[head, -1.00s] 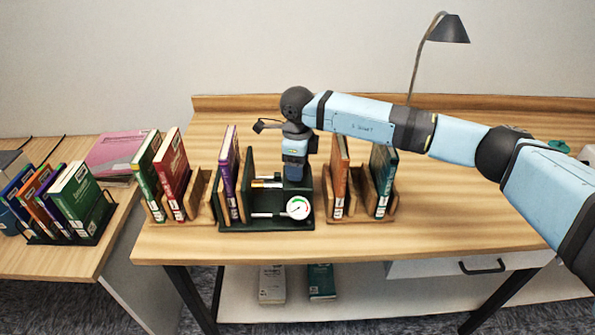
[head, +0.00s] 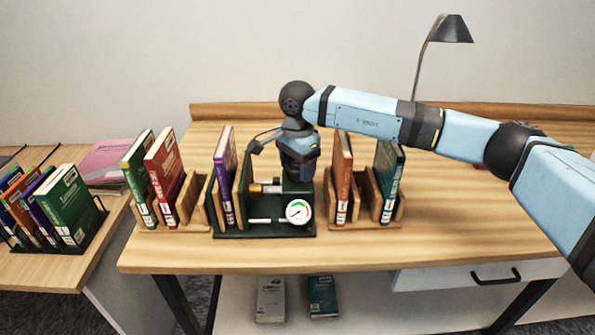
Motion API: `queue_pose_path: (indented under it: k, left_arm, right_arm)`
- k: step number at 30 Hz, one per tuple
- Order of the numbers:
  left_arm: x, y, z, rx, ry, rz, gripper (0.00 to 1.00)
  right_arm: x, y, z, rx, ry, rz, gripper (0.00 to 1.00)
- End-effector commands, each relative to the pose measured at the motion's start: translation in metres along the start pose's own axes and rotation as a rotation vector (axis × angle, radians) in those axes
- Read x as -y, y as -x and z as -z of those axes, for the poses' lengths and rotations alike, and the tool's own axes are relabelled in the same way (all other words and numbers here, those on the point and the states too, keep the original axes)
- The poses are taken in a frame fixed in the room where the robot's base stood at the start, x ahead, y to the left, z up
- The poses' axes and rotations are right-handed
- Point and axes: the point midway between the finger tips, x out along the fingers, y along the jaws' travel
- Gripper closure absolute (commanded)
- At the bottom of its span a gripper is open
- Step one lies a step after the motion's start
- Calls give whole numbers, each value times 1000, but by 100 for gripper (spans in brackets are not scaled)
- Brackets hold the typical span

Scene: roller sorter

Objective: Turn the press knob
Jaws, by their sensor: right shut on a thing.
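The dark green press (head: 265,233) stands in the middle of the desk, with a round white gauge (head: 299,211) at its front right. A purple book (head: 224,165) stands upright at its left side. A brass-coloured piece and a pale rod show low inside the press. My right gripper (head: 296,184) points down into the press, behind the gauge, and is shut on the press knob. The fingertips and most of the knob are hidden by the gripper and the press. My left gripper is not in view.
A wooden rack (head: 190,212) with green and red books stands left of the press. Another rack (head: 365,217) with orange and teal books stands close on the right. A lamp (head: 453,30) is at the back right. The right part of the desk is clear beneath my arm.

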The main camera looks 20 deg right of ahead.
Motion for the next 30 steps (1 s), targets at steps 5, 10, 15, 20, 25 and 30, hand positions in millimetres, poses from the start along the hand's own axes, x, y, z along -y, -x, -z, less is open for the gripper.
queue_pose_path:
  k: [5, 10, 15, 20, 25, 30]
  left_arm:
    - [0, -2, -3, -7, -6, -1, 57]
    - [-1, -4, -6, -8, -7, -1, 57]
    - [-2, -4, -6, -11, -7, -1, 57]
    - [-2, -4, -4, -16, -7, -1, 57]
    - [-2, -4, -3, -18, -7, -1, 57]
    - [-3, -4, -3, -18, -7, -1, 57]
  right_arm:
    - [1, 0, 0, -1, 129, 4, 62]
    - [1, 1, 0, -1, 221, 4, 62]
    - [1, 1, 0, -1, 278, 4, 62]
    - [1, 2, 0, 0, 304, 4, 62]
    - [1, 2, 0, 0, 310, 4, 62]
    - [1, 2, 0, -1, 310, 3, 62]
